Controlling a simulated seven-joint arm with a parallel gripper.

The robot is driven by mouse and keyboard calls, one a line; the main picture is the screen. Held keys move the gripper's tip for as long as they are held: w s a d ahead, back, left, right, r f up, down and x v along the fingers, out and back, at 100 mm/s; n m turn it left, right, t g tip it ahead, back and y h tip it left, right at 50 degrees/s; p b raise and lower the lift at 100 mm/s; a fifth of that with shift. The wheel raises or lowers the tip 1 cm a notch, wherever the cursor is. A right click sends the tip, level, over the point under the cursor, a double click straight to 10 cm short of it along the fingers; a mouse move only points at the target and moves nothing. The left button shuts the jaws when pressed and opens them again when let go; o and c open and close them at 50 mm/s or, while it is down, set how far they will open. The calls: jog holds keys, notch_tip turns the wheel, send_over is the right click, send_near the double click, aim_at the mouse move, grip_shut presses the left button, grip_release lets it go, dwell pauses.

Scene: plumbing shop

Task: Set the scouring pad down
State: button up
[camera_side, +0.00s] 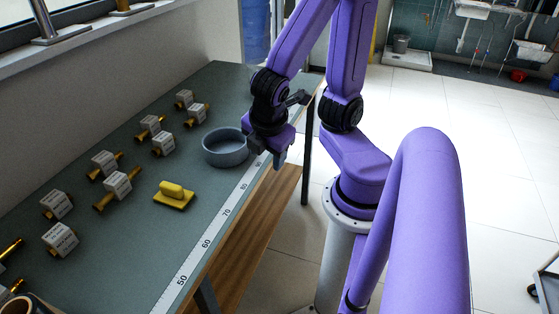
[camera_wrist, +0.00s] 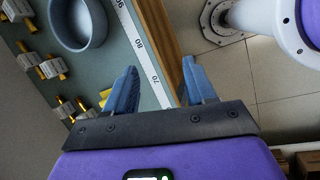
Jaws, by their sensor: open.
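The scouring pad, a yellow block with a rounded yellow grip on top (camera_side: 174,196), lies flat on the green-grey table (camera_side: 135,237), left of the ruler strip. In the wrist view only a small yellow patch, probably the pad (camera_wrist: 105,93), shows beside the left finger; the rest is hidden. My gripper (camera_side: 281,158) is open and empty, above the table's front edge, right of the pad and apart from it. In the wrist view its blue fingers (camera_wrist: 159,68) stand wide apart over the ruler strip and wooden shelf.
A round grey-blue bowl (camera_side: 225,148) stands on the table between the pad and my gripper. Several brass fittings with white tags (camera_side: 117,185) stand along the left. A ruler strip (camera_side: 207,243) runs along the front edge. The table in front of the pad is clear.

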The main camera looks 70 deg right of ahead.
jog(key=s+a+r+m+g+y, duration=0.1)
jog(key=s+a+r+m+y, duration=0.1)
jog(key=s+a+y, duration=0.2)
jog(key=shift+s+a+r+g, duration=0.25)
jog(key=shift+a+g, duration=0.15)
dwell(0.9)
